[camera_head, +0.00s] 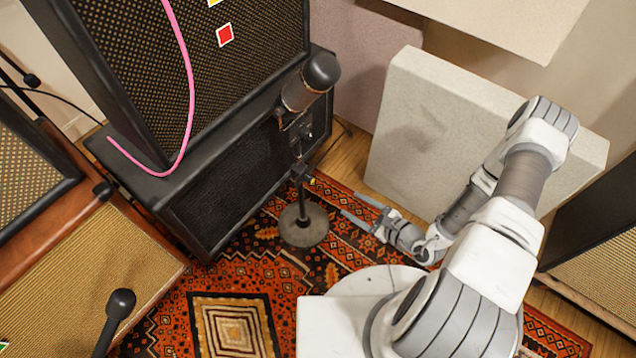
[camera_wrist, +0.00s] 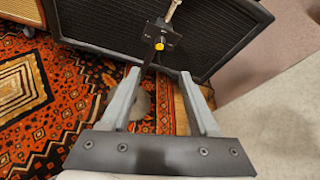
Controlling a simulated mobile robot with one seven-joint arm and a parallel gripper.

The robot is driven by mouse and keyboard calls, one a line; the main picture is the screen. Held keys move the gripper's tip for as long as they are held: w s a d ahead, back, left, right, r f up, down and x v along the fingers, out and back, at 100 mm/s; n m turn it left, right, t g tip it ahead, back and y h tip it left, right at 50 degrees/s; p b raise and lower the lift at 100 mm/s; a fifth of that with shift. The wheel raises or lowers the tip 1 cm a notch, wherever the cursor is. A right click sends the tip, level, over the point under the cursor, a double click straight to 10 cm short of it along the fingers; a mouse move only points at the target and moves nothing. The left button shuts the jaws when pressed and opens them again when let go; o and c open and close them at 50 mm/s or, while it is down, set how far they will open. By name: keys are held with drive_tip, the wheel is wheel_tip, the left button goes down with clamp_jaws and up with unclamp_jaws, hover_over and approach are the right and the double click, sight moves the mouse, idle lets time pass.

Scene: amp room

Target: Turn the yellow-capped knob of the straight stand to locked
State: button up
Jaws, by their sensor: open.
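The straight stand (camera_head: 301,198) rises from a round base (camera_head: 304,227) on the patterned rug and carries a large microphone (camera_head: 311,82) at its top. Its yellow-capped knob (camera_head: 312,181) sits on a dark clamp partway up the stand. In the wrist view, the yellow cap (camera_wrist: 158,45) shows on the dark clamp, just beyond and between my fingertips. My gripper (camera_head: 349,203) is open and empty, to the right of the stand and apart from it. Its two fingers also frame the stand's pole in the wrist view (camera_wrist: 158,73). The knob's exact turn angle is too small to tell.
Stacked black speaker cabinets (camera_head: 240,165) stand close behind and left of the stand, with a pink cable (camera_head: 190,80) over them. A pale panel (camera_head: 440,125) stands behind my arm. Another microphone (camera_head: 120,303) is at lower left. Open rug (camera_head: 265,250) lies around the base.

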sight(312, 181)
drive_tip(key=b+x, duration=0.5)
drive_tip(key=x, duration=1.1)
drive_tip(key=shift+a+f, duration=0.1)
drive_tip(key=shift+f, duration=0.1)
drive_tip(key=shift+w+a+f+b, duration=0.1)
drive_tip(key=shift+w+a+b, duration=0.25)
drive_tip(key=shift+w+a, duration=0.05)
clamp_jaws()
